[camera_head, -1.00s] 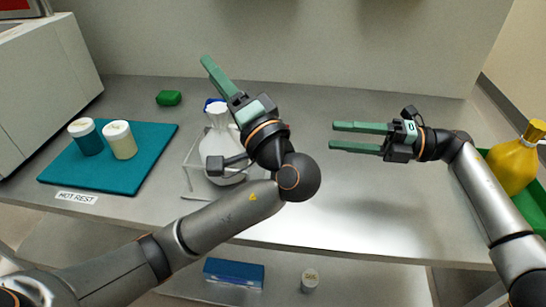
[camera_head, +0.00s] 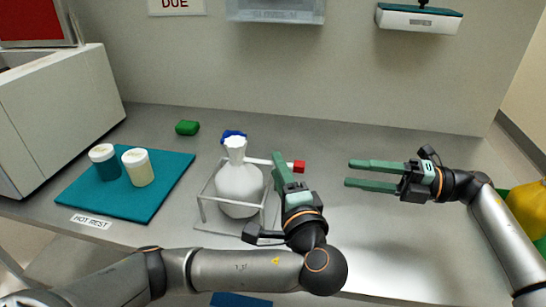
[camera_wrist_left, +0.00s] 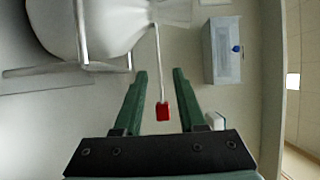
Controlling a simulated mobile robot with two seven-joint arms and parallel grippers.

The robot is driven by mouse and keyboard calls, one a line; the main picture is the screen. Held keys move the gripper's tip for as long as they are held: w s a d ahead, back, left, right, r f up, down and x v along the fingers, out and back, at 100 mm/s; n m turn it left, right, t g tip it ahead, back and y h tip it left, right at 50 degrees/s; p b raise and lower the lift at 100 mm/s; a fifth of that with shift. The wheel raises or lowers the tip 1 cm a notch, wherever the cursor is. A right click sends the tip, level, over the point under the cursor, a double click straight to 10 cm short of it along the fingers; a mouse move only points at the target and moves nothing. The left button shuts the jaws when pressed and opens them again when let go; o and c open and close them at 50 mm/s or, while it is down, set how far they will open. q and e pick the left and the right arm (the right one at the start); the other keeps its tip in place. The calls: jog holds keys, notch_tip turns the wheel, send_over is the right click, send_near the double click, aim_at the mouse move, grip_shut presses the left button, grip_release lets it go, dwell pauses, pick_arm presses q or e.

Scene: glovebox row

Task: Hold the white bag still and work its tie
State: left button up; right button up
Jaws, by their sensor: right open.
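The white bag (camera_head: 240,185) stands upright in a light open-frame stand (camera_head: 203,212), its gathered neck (camera_head: 235,148) at the top. A thin pale strip with a red end (camera_head: 299,166) reaches to the right from the bag. In the left wrist view the bag (camera_wrist_left: 95,25) is at the upper left, and the red end (camera_wrist_left: 162,111) shows between the fingers, with gaps on both sides. My left gripper (camera_head: 279,158) is open, just right of the bag. My right gripper (camera_head: 354,173) is open and empty, further right, fingers pointing left.
A teal mat (camera_head: 120,205) with two lidded jars (camera_head: 138,167) lies at the left, near a "HOT REST" label (camera_head: 90,221). A green block (camera_head: 187,128) and a blue object (camera_head: 232,134) lie behind. A yellow bag (camera_head: 527,208) is at the right edge. The right middle bench is clear.

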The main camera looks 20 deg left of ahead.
pick_arm(q)
jog(key=shift+x, duration=2.6)
jog(key=shift+c, duration=0.3)
grip_shut()
